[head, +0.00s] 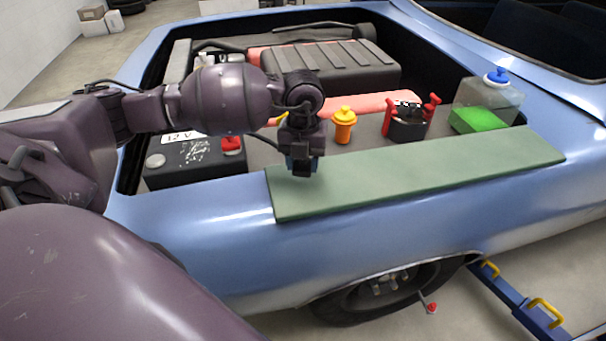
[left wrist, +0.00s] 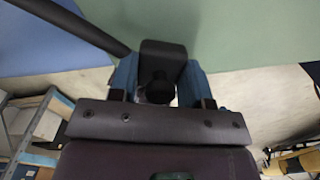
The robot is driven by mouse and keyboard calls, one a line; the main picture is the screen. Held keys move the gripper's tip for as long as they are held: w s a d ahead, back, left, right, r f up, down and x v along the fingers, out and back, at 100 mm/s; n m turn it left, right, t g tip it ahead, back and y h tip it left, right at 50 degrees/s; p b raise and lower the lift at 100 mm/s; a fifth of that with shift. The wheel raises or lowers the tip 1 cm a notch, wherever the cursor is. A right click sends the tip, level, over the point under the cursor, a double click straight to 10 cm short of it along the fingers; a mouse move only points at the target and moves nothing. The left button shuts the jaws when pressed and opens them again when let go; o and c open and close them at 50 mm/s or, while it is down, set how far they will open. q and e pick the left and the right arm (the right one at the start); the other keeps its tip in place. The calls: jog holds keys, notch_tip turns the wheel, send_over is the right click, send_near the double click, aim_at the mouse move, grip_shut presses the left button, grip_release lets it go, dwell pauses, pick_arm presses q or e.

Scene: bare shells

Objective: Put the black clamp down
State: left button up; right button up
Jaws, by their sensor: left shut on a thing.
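My left gripper (head: 301,164) is over the left end of the green mat (head: 430,172) on the fender. In the left wrist view the blue fingers of my left gripper (left wrist: 160,82) are shut on the black clamp (left wrist: 164,54), one finger on each side of it. The green mat (left wrist: 225,30) lies beyond the clamp there. In the head view the clamp is mostly hidden by the dark gripper. I cannot tell whether the clamp touches the mat. My right gripper is not in view.
A black battery (head: 195,163) with a red cap sits left of the gripper in the engine bay. A yellow-capped filler (head: 343,124), a red-handled black part (head: 407,124) and a clear tank (head: 487,104) stand behind the mat. The mat's middle and right are clear.

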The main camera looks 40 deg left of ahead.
aim_at(303, 184)
pick_arm(q)
notch_tip(303, 184, down, 4)
jog(key=shift+f, duration=0.1)
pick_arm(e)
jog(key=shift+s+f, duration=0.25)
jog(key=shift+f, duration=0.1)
pick_arm(q)
jog(key=shift+f, duration=0.1)
jog(key=o, duration=0.9)
jog(key=shift+r, duration=0.6)
notch_tip(303, 184, up, 10)
jog(key=shift+f, duration=0.1)
jog(key=shift+r, duration=0.75)
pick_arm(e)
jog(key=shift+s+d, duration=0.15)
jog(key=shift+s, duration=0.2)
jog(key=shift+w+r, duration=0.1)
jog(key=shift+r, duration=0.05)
